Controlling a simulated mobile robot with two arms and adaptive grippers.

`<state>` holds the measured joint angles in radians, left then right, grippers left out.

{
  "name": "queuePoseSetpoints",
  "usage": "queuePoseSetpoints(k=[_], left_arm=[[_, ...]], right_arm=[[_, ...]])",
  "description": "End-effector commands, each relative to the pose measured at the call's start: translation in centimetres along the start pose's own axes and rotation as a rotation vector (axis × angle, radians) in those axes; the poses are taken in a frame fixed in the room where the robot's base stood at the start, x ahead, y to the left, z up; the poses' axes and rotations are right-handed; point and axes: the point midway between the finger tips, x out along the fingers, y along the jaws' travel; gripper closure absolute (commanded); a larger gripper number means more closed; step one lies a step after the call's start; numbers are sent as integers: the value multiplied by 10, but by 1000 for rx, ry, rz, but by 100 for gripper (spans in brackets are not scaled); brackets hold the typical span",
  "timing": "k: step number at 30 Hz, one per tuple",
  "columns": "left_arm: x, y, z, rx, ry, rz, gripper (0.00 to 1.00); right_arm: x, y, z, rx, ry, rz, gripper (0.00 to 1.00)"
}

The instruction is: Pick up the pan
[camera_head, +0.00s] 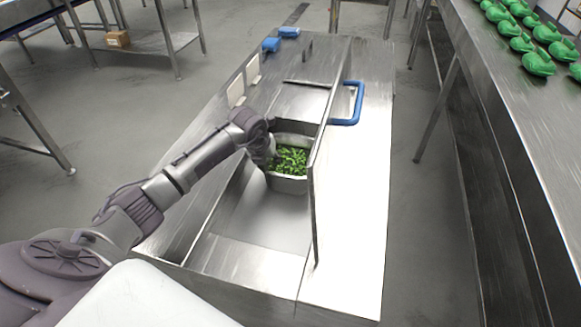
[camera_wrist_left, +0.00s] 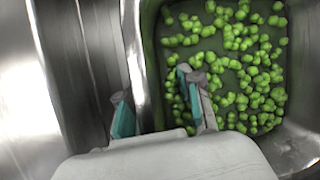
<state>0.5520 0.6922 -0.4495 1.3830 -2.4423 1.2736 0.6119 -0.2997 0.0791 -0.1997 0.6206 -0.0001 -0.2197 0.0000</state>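The pan (camera_head: 289,185) is a metal container holding green vegetable pieces (camera_head: 291,160), set in the steel counter's recess. My left arm reaches in from the left to the pan's left side; its fingers are hidden in the head view. In the left wrist view, the pan's wall (camera_wrist_left: 138,50) runs between the two teal-padded fingers of my left gripper (camera_wrist_left: 157,108). One finger is outside the wall and the other is inside, above the green pieces. The fingers are apart, with gaps to the wall. My right gripper is not in view.
A thin upright steel panel (camera_head: 318,165) stands right of the pan, with a blue handle (camera_head: 357,104) beyond it. Blue items (camera_head: 271,45) lie at the counter's far end. The recess floor in front of the pan is clear.

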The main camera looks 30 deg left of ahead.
Motion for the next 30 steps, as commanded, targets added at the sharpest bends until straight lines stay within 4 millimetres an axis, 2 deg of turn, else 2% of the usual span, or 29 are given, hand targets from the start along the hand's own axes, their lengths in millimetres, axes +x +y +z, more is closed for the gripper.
queuePoseSetpoints(k=[19,20,26,30], left_arm=[[4,1,-2,0,0,-1,65],[4,1,-2,0,0,-1,66],[4,1,-2,0,0,0,100],[4,1,-2,-1,0,0,100]], right_arm=[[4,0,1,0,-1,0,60],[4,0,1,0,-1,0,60],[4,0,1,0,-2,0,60],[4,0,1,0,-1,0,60]])
